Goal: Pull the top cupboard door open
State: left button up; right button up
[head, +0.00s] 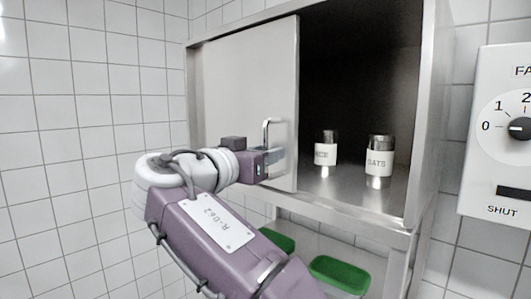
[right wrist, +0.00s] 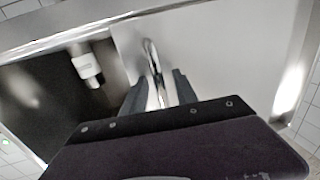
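The top cupboard door (head: 245,95) is a plain light panel across the left part of the steel cupboard (head: 428,120). It stands open, with the dark inside showing to its right. Its metal bar handle (head: 266,130) is upright near the door's free right edge. My right gripper (head: 276,158) is at the lower part of this handle. In the right wrist view, the handle (right wrist: 150,55) passes between the two dark fingers (right wrist: 160,88), which look closed on it. The door panel (right wrist: 225,50) fills the right of that view. My left gripper is not seen.
Two labelled jars, one on the left (head: 325,154) and one on the right (head: 378,163), stand inside the cupboard. Green trays (head: 340,274) lie on a lower shelf. A fan switch panel (head: 505,150) is on the tiled wall at right. The left wall (head: 80,130) is bare.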

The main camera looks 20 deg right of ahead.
jog(key=shift+w+a, duration=0.15)
jog(key=shift+w, duration=0.1)
jog(key=b+v, duration=0.1)
jog(key=v, duration=0.8)
